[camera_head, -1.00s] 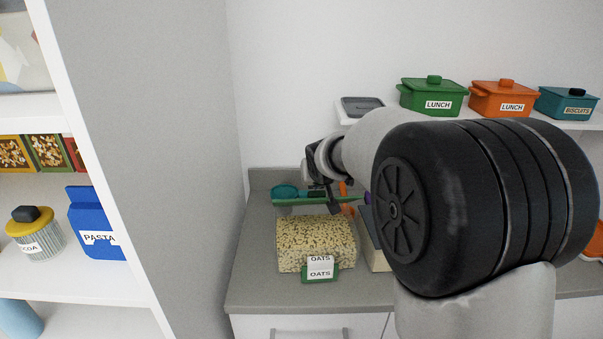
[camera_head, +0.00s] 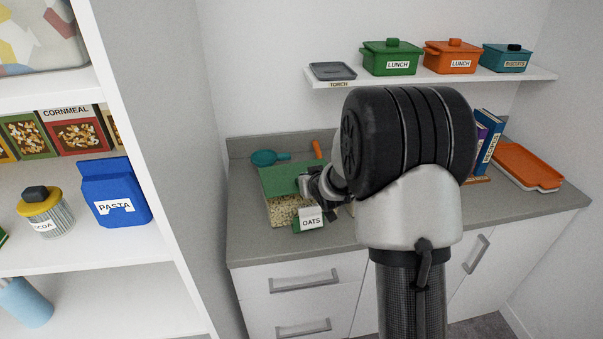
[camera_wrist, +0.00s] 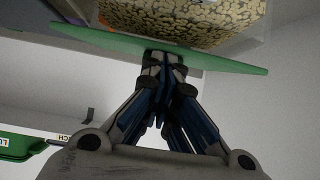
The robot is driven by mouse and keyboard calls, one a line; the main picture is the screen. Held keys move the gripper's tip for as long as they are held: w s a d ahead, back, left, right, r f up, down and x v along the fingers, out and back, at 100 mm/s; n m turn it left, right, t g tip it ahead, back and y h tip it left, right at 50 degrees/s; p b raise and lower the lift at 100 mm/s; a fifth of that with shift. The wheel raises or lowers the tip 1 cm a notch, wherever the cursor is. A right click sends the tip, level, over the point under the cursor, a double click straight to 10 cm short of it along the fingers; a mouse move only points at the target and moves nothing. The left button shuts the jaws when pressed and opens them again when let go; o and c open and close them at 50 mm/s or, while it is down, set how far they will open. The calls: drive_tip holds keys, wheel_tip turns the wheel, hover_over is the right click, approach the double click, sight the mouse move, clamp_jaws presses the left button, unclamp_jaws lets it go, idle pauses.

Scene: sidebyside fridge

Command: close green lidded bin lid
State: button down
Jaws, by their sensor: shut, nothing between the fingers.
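The clear bin of oats (camera_head: 284,212) stands on the counter at the back left. Its green lid (camera_head: 285,179) slants over the rear of the bin, and oats show in front of its lower edge. A white OATS label (camera_head: 311,222) with green around it is at the bin's front. My gripper (camera_head: 305,186) is shut and empty at the lid's right part. In the wrist view the shut fingertips (camera_wrist: 165,58) meet the outer face of the lid (camera_wrist: 215,60), with oats (camera_wrist: 185,18) beyond it. The contact itself is partly hidden.
A teal scoop (camera_head: 268,157) and an orange-handled item (camera_head: 317,149) lie behind the bin. A shelf (camera_head: 530,75) with lunch boxes is above. Books (camera_head: 487,135) and an orange tray (camera_head: 525,165) are to the right. A tall shelf unit (camera_head: 180,290) stands left.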

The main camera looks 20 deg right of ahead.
drive_tip(key=shift+s+a+f+b, duration=0.1)
drive_tip(key=shift+s+f+b, duration=0.1)
drive_tip(key=shift+f+b, duration=0.4)
drive_tip(key=shift+s+a+f+b, duration=0.15)
drive_tip(key=shift+f+b, duration=0.2)
drive_tip(key=shift+f, duration=0.45)
drive_tip(key=shift+d, duration=0.1)
